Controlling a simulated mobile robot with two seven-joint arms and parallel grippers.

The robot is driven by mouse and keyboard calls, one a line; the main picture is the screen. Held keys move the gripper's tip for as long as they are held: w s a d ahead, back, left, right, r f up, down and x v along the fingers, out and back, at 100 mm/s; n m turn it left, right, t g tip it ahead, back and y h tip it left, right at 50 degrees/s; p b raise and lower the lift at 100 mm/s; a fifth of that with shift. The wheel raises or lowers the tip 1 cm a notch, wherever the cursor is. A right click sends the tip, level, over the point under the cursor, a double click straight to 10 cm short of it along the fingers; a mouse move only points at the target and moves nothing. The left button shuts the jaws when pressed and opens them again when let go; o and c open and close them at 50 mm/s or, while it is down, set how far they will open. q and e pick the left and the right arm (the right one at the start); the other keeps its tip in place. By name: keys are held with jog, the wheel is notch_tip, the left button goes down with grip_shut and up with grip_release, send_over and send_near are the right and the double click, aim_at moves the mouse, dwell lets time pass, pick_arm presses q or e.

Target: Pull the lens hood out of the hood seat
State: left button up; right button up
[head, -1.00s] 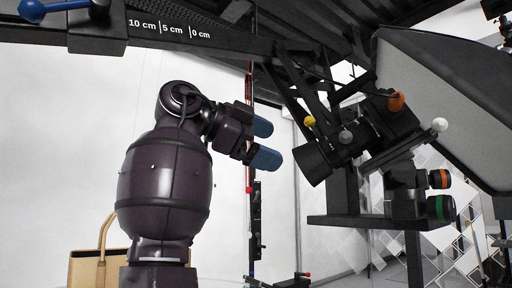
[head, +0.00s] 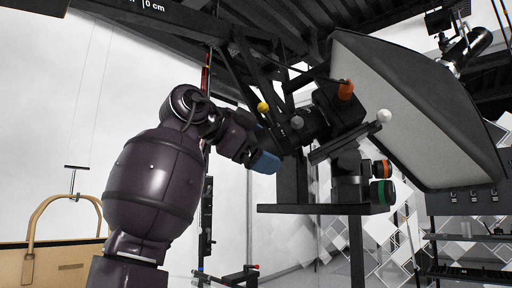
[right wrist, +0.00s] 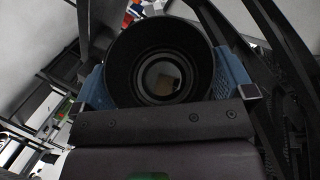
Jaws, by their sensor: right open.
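The black lens hood (head: 284,141) sits on the front of the dark camera lens (head: 312,122), which tilts down to the left on the rig. In the right wrist view the hood's wide round rim (right wrist: 119,65) faces me, with the lens glass inside it. My right gripper (head: 270,148) is open, and its blue fingers lie on either side of the hood in the right wrist view (right wrist: 165,82). I cannot tell whether the fingers touch it. The hood seat is hidden behind the hood. My left gripper is not in view.
Knobs in yellow (head: 263,107), orange (head: 345,90) and white (head: 384,115) surround the camera. A dark shelf (head: 312,209) is below it, a large softbox (head: 415,105) to the right. Black struts cross above. A tan bag (head: 50,262) stands lower left.

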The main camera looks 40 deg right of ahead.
jog(key=c, duration=0.8)
jog(key=shift+f, duration=0.1)
jog(key=shift+w+a+f, duration=0.35)
jog(key=shift+w+a, duration=0.1)
jog(key=shift+w, duration=0.25)
jog(key=shift+w+a+f, duration=0.35)
jog(key=shift+w+a, duration=0.1)
jog(key=shift+w, duration=0.2)
